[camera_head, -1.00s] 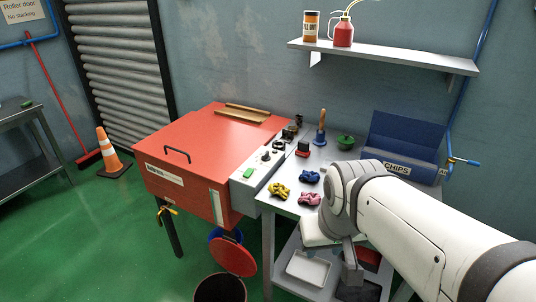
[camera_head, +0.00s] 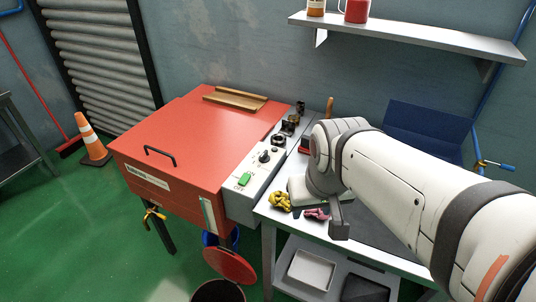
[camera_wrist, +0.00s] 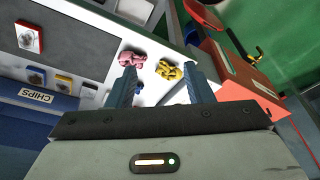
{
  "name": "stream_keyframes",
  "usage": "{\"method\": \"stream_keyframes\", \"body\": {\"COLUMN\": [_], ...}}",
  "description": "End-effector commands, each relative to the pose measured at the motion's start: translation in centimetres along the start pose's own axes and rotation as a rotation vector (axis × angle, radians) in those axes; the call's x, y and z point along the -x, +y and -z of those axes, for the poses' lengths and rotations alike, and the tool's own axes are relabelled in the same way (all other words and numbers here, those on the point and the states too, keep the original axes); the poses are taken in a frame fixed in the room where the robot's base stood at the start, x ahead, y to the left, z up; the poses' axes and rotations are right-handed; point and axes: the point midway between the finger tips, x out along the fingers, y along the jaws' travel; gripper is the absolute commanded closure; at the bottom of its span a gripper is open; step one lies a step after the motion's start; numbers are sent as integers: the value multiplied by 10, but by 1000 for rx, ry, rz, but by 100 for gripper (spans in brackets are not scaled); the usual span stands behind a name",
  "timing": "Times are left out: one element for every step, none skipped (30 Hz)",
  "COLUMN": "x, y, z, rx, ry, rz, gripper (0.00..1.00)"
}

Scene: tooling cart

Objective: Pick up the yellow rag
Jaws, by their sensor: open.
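The yellow rag (camera_head: 280,200) lies crumpled near the front left corner of the cart's pale top, and no part of my gripper touches it. In the wrist view the yellow rag (camera_wrist: 170,71) shows between the fingertips of my gripper (camera_wrist: 159,70), nearer the right one and beyond them. My gripper is open and empty. In the head view my arm covers most of the gripper; a grey part of it (camera_head: 340,220) shows right of the rags.
A pink rag (camera_head: 316,214) lies just right of the yellow one; it also shows in the wrist view (camera_wrist: 132,59). The red cabinet with its control panel (camera_head: 262,165) stands close on the left. A blue chip bin (camera_head: 425,130) is at the back right.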

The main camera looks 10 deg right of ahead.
Motion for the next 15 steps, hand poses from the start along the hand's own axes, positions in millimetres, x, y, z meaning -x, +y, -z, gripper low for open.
{"method": "stream_keyframes", "body": {"x": [-4, -6, -11, -15, -19, -27, -33, -40, -50, -58, -66, -78, -88, -97, -109], "y": [0, 0, -4, -7, -8, -8, -8, -8, -8, -8, -9, -9, -9, -9, -9], "z": [5, 9, 16, 22, 29, 40, 48, 58, 70, 79, 88, 100, 108, 116, 126], "rx": [-12, -23, -42, -59, -80, -112, -139, -166, -204, -232, -261, -299, -326, -353, -388], "ry": [-9, -15, -25, -34, -44, -59, -72, -84, -101, -113, -125, -141, -153, -164, -178], "rz": [0, 0, 0, 0, -1, -2, -4, -6, -9, -12, -15, -20, -24, -28, -34], "gripper": [49, 46, 43, 41, 38, 35, 33, 30, 27, 24, 22, 19, 16, 14, 10]}}
